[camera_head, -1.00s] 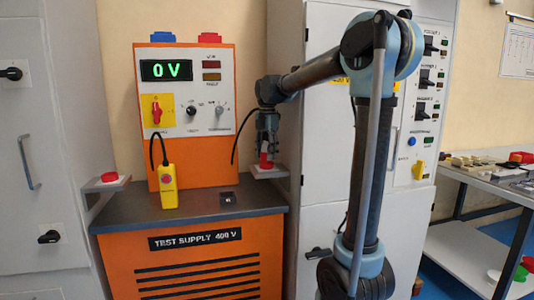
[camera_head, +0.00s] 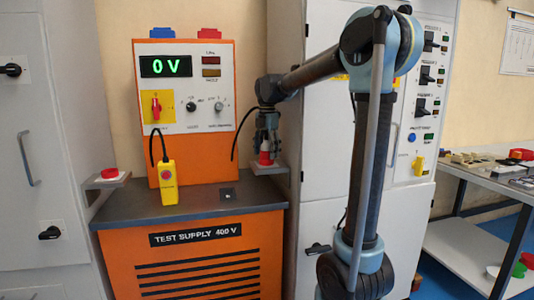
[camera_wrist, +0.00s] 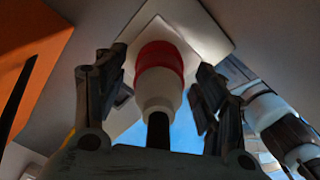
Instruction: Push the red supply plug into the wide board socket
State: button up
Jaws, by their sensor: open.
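The red supply plug (camera_wrist: 160,62) has a red collar, a pale body and a black cable in the wrist view. It stands between the spread fingers of my gripper (camera_wrist: 158,80), with a visible gap on each side. Its red end is at a white square plate (camera_wrist: 205,35); whether it is seated there is hidden. In the head view my gripper (camera_head: 267,138) points down over the red plug (camera_head: 265,158), which is at a small pale side shelf (camera_head: 278,172) right of the orange test supply (camera_head: 205,270). I cannot identify the wide board socket with certainty.
A yellow pendant (camera_head: 168,184) with a red button stands on the dark bench top (camera_head: 215,203). Another red item (camera_head: 109,173) sits on the left shelf. The grey cabinet (camera_head: 318,120) stands close behind my arm. A cluttered table (camera_head: 495,172) is at right.

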notch_tip(320, 180, up, 12)
jog(key=shift+f, duration=0.1)
dwell(0.5)
